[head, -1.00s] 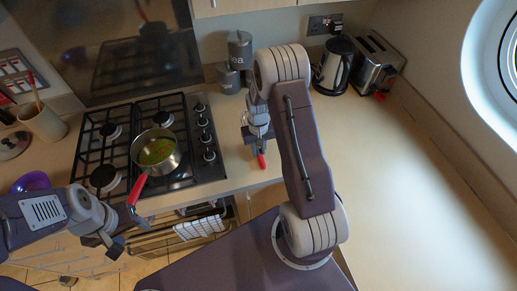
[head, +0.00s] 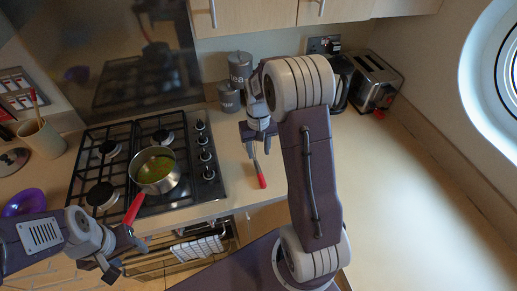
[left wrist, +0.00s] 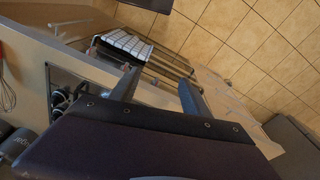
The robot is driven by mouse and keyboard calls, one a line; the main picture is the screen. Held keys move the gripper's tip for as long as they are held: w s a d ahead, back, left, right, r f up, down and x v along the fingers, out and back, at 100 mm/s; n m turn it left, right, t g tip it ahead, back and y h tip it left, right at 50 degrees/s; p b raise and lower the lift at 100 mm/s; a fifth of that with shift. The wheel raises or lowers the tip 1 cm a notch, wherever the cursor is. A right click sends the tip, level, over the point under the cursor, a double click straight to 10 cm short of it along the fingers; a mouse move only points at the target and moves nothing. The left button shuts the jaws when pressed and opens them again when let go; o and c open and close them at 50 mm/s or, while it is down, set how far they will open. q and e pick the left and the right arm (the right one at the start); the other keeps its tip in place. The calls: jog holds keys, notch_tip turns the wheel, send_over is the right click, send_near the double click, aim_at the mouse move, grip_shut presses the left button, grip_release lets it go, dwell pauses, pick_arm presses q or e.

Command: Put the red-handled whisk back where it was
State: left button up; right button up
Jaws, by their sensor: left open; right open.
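The red-handled whisk (head: 261,176) lies on the counter just right of the hob, its red handle toward the front edge. Its wire part runs back beneath my right gripper (head: 258,142) and is partly hidden there. My right gripper is open, above the whisk's wire end, and the handle is clear of it. Wires that look like the whisk (left wrist: 7,92) show at the left edge of the left wrist view. My left gripper (head: 126,257) is open and empty in front of the hob; its two fingers (left wrist: 158,92) stand apart in the left wrist view.
A pan (head: 155,172) with a red handle stands on the hob (head: 93,163), its handle pointing toward my left gripper. Grey canisters (head: 229,98), a kettle (head: 341,90) and a toaster (head: 374,84) stand at the back. The right-hand counter (head: 385,190) is clear.

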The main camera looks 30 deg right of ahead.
jog(key=s+a+n+t+b, duration=0.1)
jog(key=s+a+n, duration=0.1)
jog(key=s+a, duration=0.8)
jog(key=shift+s+f+n, duration=0.3)
jog(key=shift+s, duration=1.35)
